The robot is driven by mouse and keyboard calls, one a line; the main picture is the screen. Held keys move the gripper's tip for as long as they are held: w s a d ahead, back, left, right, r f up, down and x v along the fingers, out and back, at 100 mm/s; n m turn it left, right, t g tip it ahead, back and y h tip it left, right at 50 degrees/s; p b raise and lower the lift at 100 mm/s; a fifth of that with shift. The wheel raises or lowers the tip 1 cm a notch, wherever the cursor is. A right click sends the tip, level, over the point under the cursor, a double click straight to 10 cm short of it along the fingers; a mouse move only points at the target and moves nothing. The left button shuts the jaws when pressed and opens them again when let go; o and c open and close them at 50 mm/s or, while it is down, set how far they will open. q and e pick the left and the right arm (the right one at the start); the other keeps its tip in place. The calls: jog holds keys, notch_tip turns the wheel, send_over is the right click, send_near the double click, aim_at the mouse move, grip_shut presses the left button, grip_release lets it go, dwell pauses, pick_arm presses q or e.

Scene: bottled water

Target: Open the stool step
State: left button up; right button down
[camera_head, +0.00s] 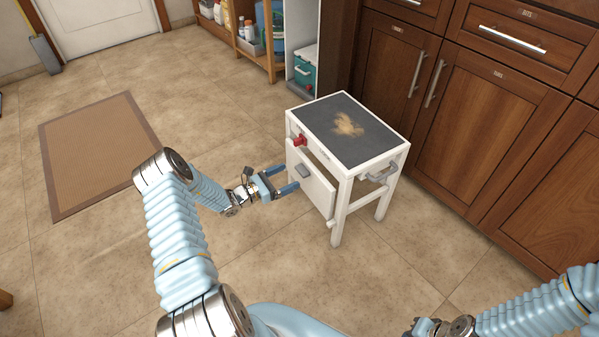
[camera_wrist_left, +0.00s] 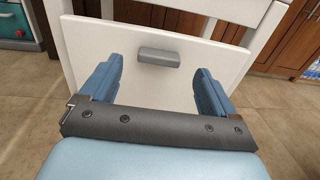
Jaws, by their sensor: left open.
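The white stool (camera_head: 348,140) has a dark grey top with a tan smudge and stands on the tiled floor. Its white step panel (camera_head: 313,190) is at the front and looks slightly tilted, with a small grey handle (camera_head: 303,171). A red knob (camera_head: 299,141) sits above the panel. My left gripper (camera_head: 288,180) is open, just left of the panel and apart from the handle. In the left wrist view the grey handle (camera_wrist_left: 159,57) lies ahead, between the open blue fingers (camera_wrist_left: 158,85). My right arm shows at the lower right; its fingertips are not clearly visible.
Wooden cabinets (camera_head: 470,130) stand behind and right of the stool. A shelf (camera_head: 255,50) with bottles and a teal box (camera_head: 303,72) is at the back. A brown mat (camera_head: 95,150) lies on the left. The floor in front is clear.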

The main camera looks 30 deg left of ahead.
aim_at(299, 171)
pick_arm(q)
jog(key=x, duration=0.5)
